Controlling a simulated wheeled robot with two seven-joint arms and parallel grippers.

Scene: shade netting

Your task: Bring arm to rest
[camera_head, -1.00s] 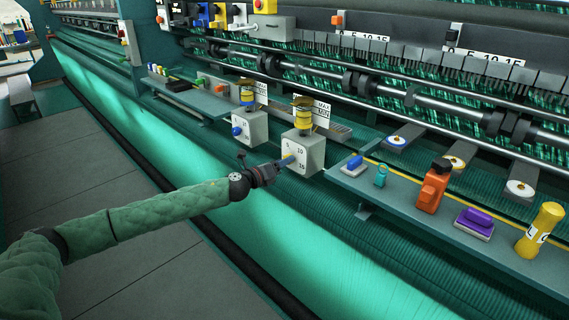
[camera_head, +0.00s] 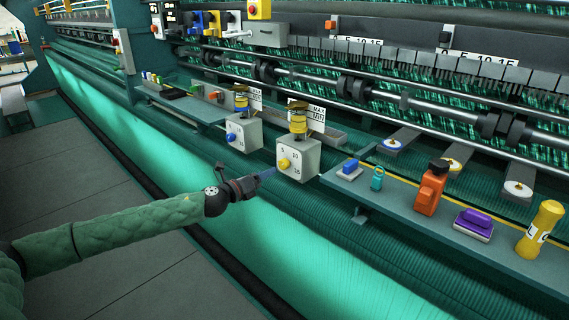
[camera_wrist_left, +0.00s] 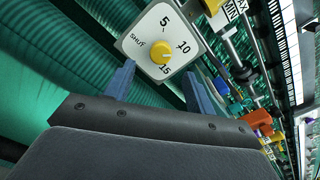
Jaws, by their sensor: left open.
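My left gripper (camera_head: 266,174) comes in from the left on a green padded arm. Its blue fingers are apart and empty, and they also show in the left wrist view (camera_wrist_left: 158,88). Just beyond the fingertips is a white dial box with a yellow knob (camera_head: 284,164). In the left wrist view the knob (camera_wrist_left: 161,52) sits between and past the fingers, with the marks SHUT, 5, 10 and 15 around it. The gripper stands apart from the knob. My right gripper is not in view.
A similar box with a blue knob (camera_head: 231,137) stands to the left. Green netting (camera_head: 300,245) runs below. The grey floor (camera_head: 70,175) is clear.

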